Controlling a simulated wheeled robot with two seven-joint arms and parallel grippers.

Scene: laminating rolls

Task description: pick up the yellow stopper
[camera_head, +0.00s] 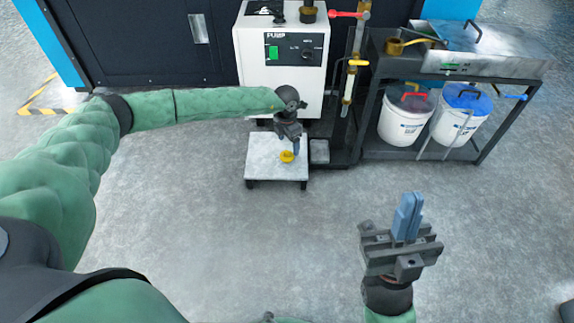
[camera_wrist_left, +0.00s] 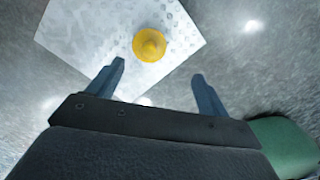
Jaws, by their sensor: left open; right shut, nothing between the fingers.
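The yellow stopper (camera_head: 286,156) sits on a low light-grey stand (camera_head: 262,168) in front of the white pump cabinet. In the left wrist view the stopper (camera_wrist_left: 149,45) lies beyond the fingertips, between their lines but nearer the left finger, and the stand's top (camera_wrist_left: 85,30) is under it. My left gripper (camera_head: 296,145) is over the stand close to the stopper; in the wrist view its fingers (camera_wrist_left: 158,70) are apart with nothing between them. My right gripper (camera_head: 408,208) is shut and empty, at the lower right over the floor, far from the stopper.
The white pump cabinet (camera_head: 275,78) stands right behind the stand. A dark metal rack (camera_head: 470,152) with two white buckets (camera_head: 404,118) stands to the right. The floor (camera_head: 200,230) in front is clear.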

